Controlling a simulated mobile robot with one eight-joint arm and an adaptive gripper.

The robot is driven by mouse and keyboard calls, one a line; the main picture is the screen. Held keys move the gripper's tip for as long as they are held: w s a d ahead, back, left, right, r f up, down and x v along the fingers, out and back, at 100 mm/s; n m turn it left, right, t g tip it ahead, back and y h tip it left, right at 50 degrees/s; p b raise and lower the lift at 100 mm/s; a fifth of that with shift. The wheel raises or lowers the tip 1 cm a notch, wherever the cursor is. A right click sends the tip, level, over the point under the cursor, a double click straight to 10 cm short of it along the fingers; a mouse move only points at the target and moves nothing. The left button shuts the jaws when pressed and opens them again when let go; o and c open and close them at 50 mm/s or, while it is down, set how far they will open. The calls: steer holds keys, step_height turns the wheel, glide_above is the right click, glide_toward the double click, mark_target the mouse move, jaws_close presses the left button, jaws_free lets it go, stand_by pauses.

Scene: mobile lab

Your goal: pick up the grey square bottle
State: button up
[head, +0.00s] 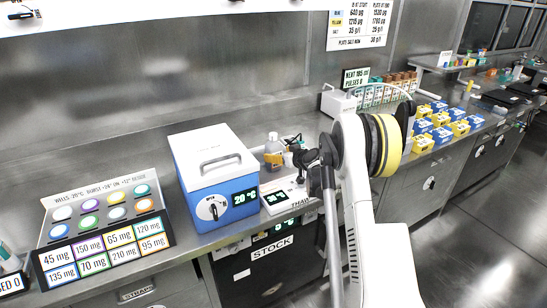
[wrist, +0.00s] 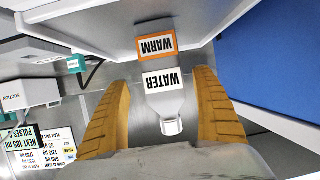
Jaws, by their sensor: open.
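The grey square bottle (head: 272,146) stands on the bench just right of the blue-and-white box in the head view. In the wrist view the bottle (wrist: 160,58) appears upside down, with a white WATER label and an orange-edged WARM label. My gripper (wrist: 163,80) is open, with one ribbed tan finger on each side of the bottle and visible gaps between. In the head view my gripper (head: 290,158) is beside the bottle on its right, partly hidden by my wrist. I cannot see finger contact with the bottle.
The blue-and-white box (head: 214,180) with a 20 °C display stands close left of the bottle. A white device (head: 285,196) with a display lies in front of it. A rack of brown-capped bottles (head: 385,90) and blue and yellow boxes (head: 440,123) stand to the right.

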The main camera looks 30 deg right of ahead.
mark_target(273, 153)
steer(key=b+x, duration=0.1)
steer(key=x, duration=0.2)
steer(key=shift+w+a+f, duration=0.2)
steer(key=shift+w+a, duration=0.05)
steer(key=shift+s+r, duration=0.1)
steer(key=shift+r, duration=0.05)
steer(key=c, duration=1.5)
